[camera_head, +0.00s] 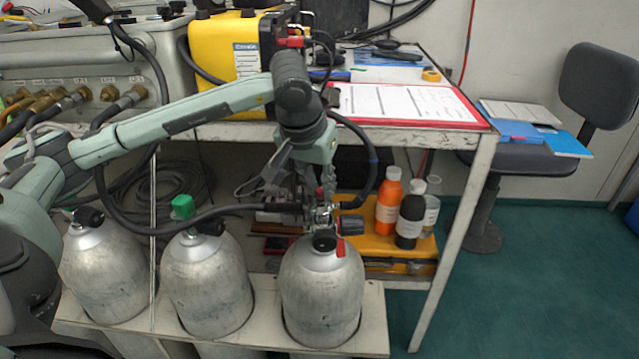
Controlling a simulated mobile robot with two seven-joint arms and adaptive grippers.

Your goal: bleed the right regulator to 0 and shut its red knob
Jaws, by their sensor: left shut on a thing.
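The right regulator (322,216) is a small metal fitting on top of the right grey cylinder (322,295). A small red knob (320,194) shows above it, at my fingertips. My left gripper (310,195) points down over the regulator and is shut on what looks like this red knob; the fingers hide much of the contact. A black knob (351,225) sticks out to the right, and a red tag (340,248) hangs below. I cannot make out a gauge reading. My right gripper is not in view.
A black hose (220,213) runs to the regulator. Bottles (388,205) stand behind, under the table (484,160).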

